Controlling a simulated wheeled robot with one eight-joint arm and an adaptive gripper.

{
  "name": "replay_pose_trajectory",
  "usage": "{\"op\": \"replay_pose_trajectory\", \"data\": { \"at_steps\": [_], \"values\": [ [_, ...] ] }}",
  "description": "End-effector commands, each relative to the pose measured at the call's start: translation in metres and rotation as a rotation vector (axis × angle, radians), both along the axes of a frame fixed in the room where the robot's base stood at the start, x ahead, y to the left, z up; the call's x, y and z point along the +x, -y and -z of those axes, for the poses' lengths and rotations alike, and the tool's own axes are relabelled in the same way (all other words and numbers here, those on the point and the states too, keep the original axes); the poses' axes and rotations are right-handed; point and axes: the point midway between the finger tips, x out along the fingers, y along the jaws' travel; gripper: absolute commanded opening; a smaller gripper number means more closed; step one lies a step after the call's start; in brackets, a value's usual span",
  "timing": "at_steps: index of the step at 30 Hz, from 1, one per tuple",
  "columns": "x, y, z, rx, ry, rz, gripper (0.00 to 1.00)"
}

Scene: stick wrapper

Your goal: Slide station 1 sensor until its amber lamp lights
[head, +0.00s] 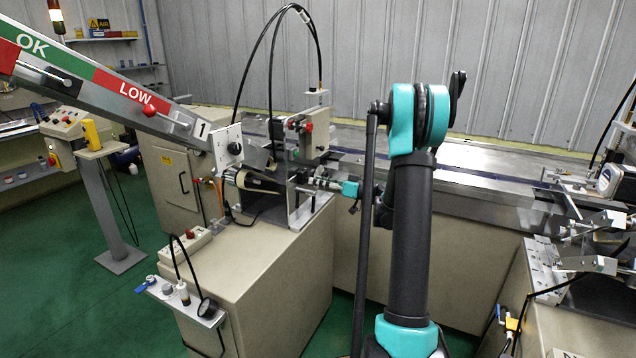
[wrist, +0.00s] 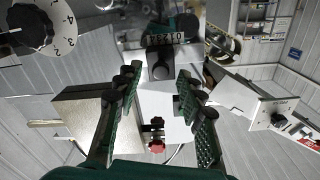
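A number 1 marks the end of the slanted OK/LOW chute (head: 120,90) at station 1 (head: 265,255). A white plate with a black knob (head: 228,147) is at its low end; what appears to be the same plate (wrist: 245,98) is right in the wrist view. A block with red knobs (head: 307,140) stands on the machine. I cannot tell which part is the sensor and see no lit amber lamp.
A steel conveyor (head: 490,165) runs behind along the wall. Another station (head: 590,265) stands at right. A small shelf with switches (head: 185,298) juts from the front cabinet. A post with a yellow device (head: 92,135) stands left. Black cables (head: 270,75) arch over the machine.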

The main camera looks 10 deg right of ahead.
Motion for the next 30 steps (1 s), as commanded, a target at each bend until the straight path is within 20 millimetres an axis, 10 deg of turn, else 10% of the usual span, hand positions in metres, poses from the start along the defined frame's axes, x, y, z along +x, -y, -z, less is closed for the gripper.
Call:
{"op": "replay_pose_trajectory", "data": {
  "at_steps": [12,21,30],
  "values": [
    [0.0042,-0.0062,0.0000,0.000,0.000,0.000,0.38],
    [0.0041,-0.0059,0.0001,0.000,0.000,0.000,0.00],
    [0.0040,-0.0059,0.0000,0.000,0.000,0.000,0.00]
  ]
}}
